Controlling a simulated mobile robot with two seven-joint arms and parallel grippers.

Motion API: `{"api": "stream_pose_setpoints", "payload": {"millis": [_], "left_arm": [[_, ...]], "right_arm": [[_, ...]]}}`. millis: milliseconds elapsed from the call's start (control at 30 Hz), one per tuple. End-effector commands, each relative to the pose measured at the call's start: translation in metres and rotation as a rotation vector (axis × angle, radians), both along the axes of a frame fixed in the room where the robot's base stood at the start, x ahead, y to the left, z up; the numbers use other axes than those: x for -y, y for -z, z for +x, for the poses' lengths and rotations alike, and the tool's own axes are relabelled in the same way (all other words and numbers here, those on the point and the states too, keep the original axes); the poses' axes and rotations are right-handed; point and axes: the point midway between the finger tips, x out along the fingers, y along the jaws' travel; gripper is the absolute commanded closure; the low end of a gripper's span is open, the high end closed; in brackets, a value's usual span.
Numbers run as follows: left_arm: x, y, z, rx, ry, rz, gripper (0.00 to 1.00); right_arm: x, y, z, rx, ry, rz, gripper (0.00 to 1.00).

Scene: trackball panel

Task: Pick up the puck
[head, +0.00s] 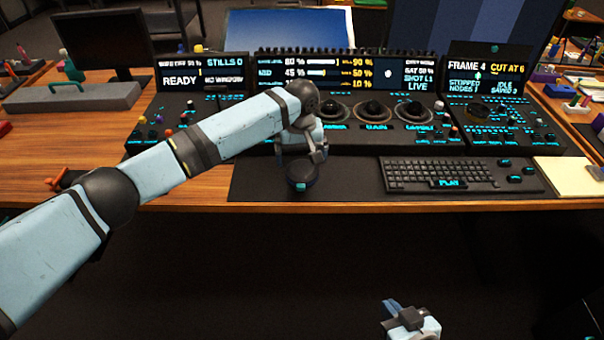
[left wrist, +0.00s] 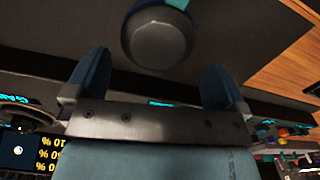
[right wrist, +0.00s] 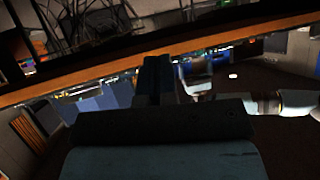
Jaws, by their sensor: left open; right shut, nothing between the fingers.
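The puck (head: 302,174) is a dark, round, knob-like piece with a small cyan mark on its front edge. It sits on the dark desk mat in front of the console. In the left wrist view the puck (left wrist: 158,40) shows just beyond and between my two fingertips, apart from both. My left gripper (head: 314,155) is open and empty, right by the puck on its far side in the head view. My right gripper (head: 393,307) is shut and empty, low in front of the desk; its closed fingers also show in the right wrist view (right wrist: 157,75).
A keyboard (head: 440,174) lies right of the puck on the mat (head: 345,185). Behind stands the console with trackballs (head: 374,110) and lit screens. A notepad (head: 572,178) lies at the far right. The wooden desk edge (head: 400,205) runs close in front of the puck.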

Motion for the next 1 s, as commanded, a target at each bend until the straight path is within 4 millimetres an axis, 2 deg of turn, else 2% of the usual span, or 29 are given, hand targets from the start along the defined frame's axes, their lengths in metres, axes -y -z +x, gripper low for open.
{"api": "stream_pose_setpoints", "payload": {"millis": [167,300,533,567,667,700,767,1000], "left_arm": [[0.002,0.028,-0.004,0.000,0.000,0.002,0.00],[0.003,0.045,-0.004,0.000,0.000,0.001,0.00],[0.003,0.046,-0.004,0.000,0.000,-0.001,0.00],[0.003,0.046,-0.004,0.000,0.000,-0.001,0.05],[0.003,0.046,-0.004,0.000,0.000,-0.001,0.28],[0.003,0.046,-0.004,0.000,0.000,0.000,0.32],[0.003,0.046,-0.004,0.000,0.000,-0.001,0.35],[0.003,0.045,-0.003,0.001,0.000,-0.001,0.35]], "right_arm": [[-0.001,0.008,0.000,0.003,0.000,0.008,1.00],[-0.002,0.003,0.001,0.015,-0.001,0.019,1.00],[-0.004,-0.002,0.001,0.022,-0.005,0.024,1.00],[-0.004,-0.002,0.001,0.021,-0.005,0.023,1.00],[-0.004,-0.001,0.001,0.019,-0.006,0.021,1.00],[-0.004,0.000,0.001,0.018,-0.006,0.021,1.00],[-0.004,0.000,0.001,0.018,-0.006,0.019,1.00],[-0.002,0.000,0.001,0.018,-0.005,0.017,1.00]]}}
